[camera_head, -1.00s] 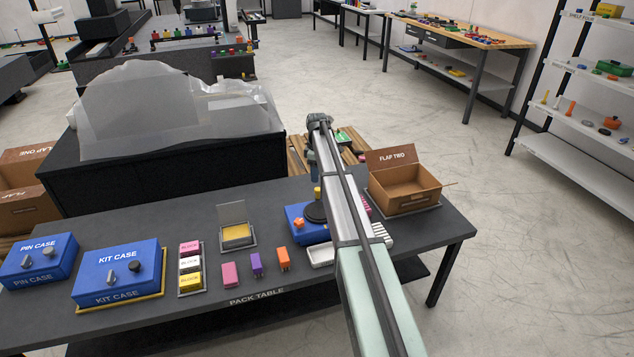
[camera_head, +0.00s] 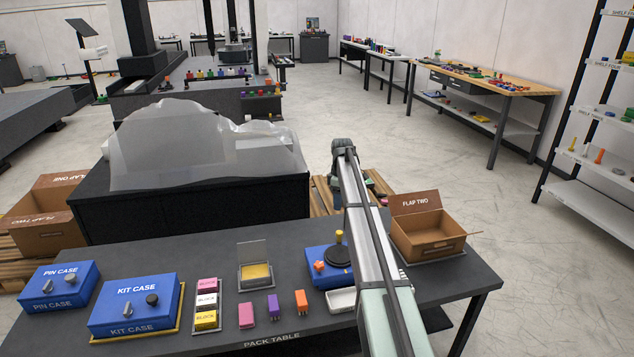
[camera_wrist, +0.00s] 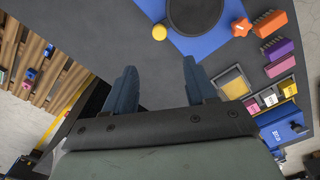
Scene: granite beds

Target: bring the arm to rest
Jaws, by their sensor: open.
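My arm reaches out over the pack table (camera_head: 210,262) from the lower right in the head view. My gripper (camera_wrist: 158,80) shows in the wrist view with its two blue-grey fingers apart and nothing between them. It hangs above the table's dark top, near the table's far edge. In the head view the fingers are mostly hidden by the arm. A blue base with a black disc (camera_wrist: 195,14) lies ahead of the fingers, with a yellow knob (camera_wrist: 159,32) and an orange piece (camera_wrist: 270,24) on it. I see no contact between the gripper and anything.
A brown FLAP TWO box (camera_head: 430,240) stands open right of my arm. A blue KIT CASE (camera_head: 133,303), a PIN CASE (camera_head: 58,286) and several small blocks stand to the left. A black stand with a translucent cover (camera_head: 195,150) and a wooden pallet (camera_wrist: 38,70) lie beyond the table.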

